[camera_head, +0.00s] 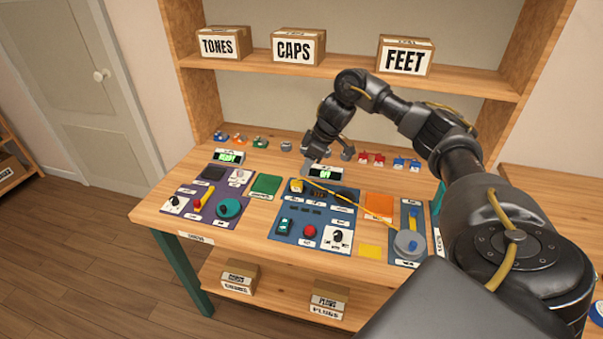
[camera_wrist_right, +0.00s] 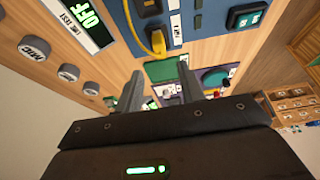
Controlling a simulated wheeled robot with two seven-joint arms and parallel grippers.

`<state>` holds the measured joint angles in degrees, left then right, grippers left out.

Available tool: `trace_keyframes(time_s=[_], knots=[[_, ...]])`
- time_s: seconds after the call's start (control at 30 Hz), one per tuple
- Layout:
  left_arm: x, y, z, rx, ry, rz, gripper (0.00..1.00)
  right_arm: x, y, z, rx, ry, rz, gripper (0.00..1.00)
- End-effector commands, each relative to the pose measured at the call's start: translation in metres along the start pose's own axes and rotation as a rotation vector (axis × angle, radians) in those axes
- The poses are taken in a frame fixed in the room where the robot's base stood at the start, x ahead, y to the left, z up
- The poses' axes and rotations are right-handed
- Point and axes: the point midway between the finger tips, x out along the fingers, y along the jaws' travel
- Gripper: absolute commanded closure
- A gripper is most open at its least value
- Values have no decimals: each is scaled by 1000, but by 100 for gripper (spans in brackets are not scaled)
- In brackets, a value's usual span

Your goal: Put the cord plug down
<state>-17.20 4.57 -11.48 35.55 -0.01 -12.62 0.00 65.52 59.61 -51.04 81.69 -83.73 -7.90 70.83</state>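The yellow cord plug (camera_head: 297,186) sits at the upper left of the blue middle panel (camera_head: 283,240). Its yellow cord runs right across the panel to a grey round reel (camera_head: 408,244). In the right wrist view the plug (camera_wrist_right: 157,42) lies on the blue panel's edge, clear of my fingers. My right gripper (camera_head: 310,168) is above the table just behind that panel. Its two fingers (camera_wrist_right: 158,92) are apart with nothing between them. Whether the plug is seated in a socket I cannot tell. My left gripper is not in view.
A small screen reading OFF (camera_head: 324,173) stands close to my right gripper. A green mat (camera_head: 265,185) lies between the purple left panel (camera_head: 190,212) and the middle one. Grey, red and blue small parts line the table's back. An orange mat (camera_head: 379,204) is to the right.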

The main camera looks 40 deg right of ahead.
Motion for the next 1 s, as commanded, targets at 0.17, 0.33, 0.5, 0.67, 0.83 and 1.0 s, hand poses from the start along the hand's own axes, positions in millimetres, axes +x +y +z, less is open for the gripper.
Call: trace_keyframes(time_s=[0.17,0.33,0.5,0.67,0.83,1.0], knots=[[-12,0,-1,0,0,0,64,-34,0,-2,-2,1,2,61],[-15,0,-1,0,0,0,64,-46,0,0,0,-1,1,61],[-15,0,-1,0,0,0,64,-47,0,0,0,0,-1,61],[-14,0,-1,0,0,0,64,-47,0,0,0,0,-1,61],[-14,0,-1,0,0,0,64,-47,0,0,0,0,-1,61],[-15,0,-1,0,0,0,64,-47,0,0,0,0,0,61]])
